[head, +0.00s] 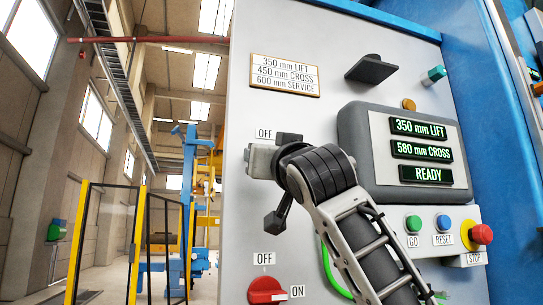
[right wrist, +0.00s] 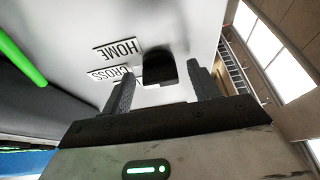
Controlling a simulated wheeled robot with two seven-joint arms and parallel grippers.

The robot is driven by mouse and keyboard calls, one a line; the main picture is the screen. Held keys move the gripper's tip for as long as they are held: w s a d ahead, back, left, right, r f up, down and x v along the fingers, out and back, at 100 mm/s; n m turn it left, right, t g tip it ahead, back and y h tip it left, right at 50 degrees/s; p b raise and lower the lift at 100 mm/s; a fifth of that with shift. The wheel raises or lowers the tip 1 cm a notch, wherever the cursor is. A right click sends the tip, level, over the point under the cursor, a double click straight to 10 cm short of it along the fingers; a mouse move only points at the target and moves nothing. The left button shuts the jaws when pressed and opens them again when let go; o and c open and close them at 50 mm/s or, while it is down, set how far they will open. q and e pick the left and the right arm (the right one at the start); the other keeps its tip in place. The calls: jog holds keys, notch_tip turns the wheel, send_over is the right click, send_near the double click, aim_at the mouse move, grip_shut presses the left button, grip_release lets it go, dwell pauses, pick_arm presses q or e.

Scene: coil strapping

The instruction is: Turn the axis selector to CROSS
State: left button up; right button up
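The axis selector's black knob (right wrist: 160,66) shows in the right wrist view on the pale panel, between the two fingers of my right gripper (right wrist: 161,76). The fingers are apart, with visible gaps beside the knob, so I see no grip on it. In the head view my right gripper (head: 263,161) is at the panel below an OFF label (head: 264,133), and my wrist hides much of the selector area. My left gripper is not in view.
A display (head: 421,151) reads 350 mm LIFT, 580 mm CROSS, READY. A plate (head: 285,75) lists 350 LIFT, 450 CROSS, 600 SERVICE. A red rotary switch (head: 267,291) is below my gripper. GO, RESET and a red STOP button (head: 481,234) are lower right. A black bracket (head: 371,69) juts out above.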

pick_arm(q)
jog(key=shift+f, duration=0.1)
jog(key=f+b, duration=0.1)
jog(key=b, duration=0.2)
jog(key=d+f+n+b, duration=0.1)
jog(key=b, duration=0.2)
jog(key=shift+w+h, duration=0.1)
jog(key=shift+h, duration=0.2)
pick_arm(e)
jog(key=v, duration=1.6)
